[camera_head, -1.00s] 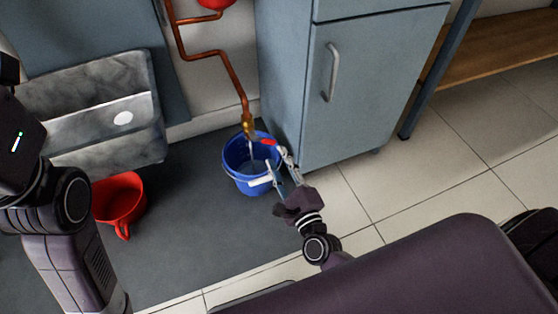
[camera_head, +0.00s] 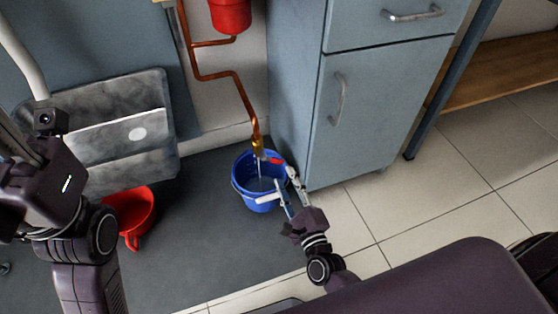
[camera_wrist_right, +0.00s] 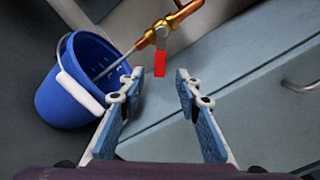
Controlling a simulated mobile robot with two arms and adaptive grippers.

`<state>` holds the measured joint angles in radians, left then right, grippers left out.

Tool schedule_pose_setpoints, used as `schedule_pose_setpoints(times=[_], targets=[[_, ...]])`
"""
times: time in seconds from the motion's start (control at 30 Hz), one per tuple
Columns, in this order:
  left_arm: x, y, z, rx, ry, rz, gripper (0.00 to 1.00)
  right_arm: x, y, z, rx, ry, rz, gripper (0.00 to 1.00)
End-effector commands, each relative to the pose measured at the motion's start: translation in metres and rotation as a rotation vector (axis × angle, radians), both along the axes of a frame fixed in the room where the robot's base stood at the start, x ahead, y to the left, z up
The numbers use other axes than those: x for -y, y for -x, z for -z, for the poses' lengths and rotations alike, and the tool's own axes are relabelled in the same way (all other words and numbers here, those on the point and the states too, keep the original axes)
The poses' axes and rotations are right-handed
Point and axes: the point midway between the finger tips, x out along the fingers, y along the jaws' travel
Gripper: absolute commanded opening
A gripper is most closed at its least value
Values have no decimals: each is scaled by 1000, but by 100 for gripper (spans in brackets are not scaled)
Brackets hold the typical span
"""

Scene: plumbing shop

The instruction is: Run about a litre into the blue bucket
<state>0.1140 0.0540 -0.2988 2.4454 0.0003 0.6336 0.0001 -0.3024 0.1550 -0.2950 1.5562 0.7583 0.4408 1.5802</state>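The blue bucket (camera_head: 243,189) stands upright on the dark mat under a brass tap (camera_head: 258,143). A thin pale stream runs from the tap into the bucket; it also shows in the right wrist view, over the bucket (camera_wrist_right: 62,105). The water level is unclear. The tap's red lever (camera_head: 275,160) is by my right gripper (camera_head: 285,187). In the right wrist view this gripper (camera_wrist_right: 157,82) is open, with the red lever (camera_wrist_right: 161,64) in the gap just beyond the fingertips. The bucket's white handle grip lies beside one finger. My left arm is at the left; its fingers do not show.
A grey-blue cabinet (camera_head: 365,105) stands close right of the bucket. A red bucket-like container (camera_head: 132,212) sits on the mat at left, below a grey sink basin (camera_head: 90,135). Copper pipe (camera_head: 240,88) runs down the wall to the tap. Tiled floor at right is clear.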

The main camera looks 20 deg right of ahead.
Motion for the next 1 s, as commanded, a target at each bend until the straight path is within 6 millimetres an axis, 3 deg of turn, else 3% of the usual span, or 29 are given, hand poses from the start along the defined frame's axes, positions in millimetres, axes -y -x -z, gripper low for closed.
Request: schedule_pose_setpoints(times=[0.23, 0.5, 0.7, 1.0], targets=[[-1, -4, 6, -32, 2, 3, 31, 0, -8, 0, 4, -2, -4, 31], [1, 3, 1, 18, -2, 0, 31, -1, -51, 1, 6, -3, -3, 31], [2, 7, -4, 42, -5, -1, 31, -2, -72, 1, 3, -1, -4, 31], [2, 8, -7, 48, -5, -2, 31, -2, -76, -1, 2, -1, -5, 31]])
